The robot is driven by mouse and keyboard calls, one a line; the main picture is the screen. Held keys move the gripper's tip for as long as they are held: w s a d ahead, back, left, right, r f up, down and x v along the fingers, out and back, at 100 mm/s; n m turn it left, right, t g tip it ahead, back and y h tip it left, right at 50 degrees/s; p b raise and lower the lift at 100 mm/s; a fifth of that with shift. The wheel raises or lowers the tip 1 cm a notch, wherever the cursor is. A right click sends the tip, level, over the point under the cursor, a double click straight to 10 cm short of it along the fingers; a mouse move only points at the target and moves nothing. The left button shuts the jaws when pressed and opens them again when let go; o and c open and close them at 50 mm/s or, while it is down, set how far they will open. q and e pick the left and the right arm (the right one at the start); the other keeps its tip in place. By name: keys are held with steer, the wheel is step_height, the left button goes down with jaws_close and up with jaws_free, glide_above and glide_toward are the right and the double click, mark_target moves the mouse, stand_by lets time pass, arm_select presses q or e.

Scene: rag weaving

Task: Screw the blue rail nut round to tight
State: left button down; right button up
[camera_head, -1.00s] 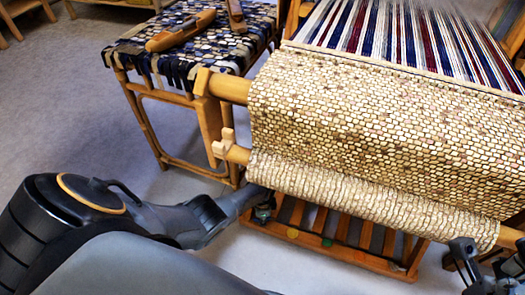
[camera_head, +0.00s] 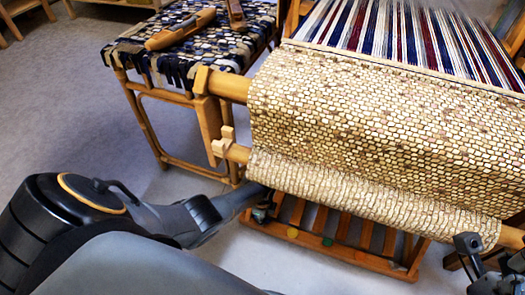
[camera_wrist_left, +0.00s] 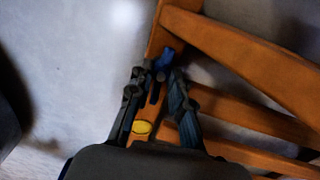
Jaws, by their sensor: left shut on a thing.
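The blue rail nut (camera_wrist_left: 164,58) shows in the left wrist view on the wooden rail, at the tips of my left gripper (camera_wrist_left: 154,82). The two dark fingers stand on either side of it, and the gripper is shut on the nut. In the head view my left gripper (camera_head: 262,208) is at the left end of the loom's low front rail (camera_head: 345,258), and it hides most of the nut there. My right gripper (camera_head: 470,262) is partly in view at the lower right edge; its jaws cannot be made out.
A yellow nut (camera_head: 292,233) and a green nut (camera_head: 327,242) sit further along the rail. The woven cloth (camera_head: 370,140) hangs on its beam above my left gripper. A bench (camera_head: 150,50) with wooden tools stands at the upper left. The floor at left is clear.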

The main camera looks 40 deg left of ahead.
arm_select(q)
steer(key=shift+s, duration=0.1)
steer(key=c, duration=1.5)
jaws_free()
steer(key=shift+r, duration=0.1)
step_height(320, 180, up, 12)
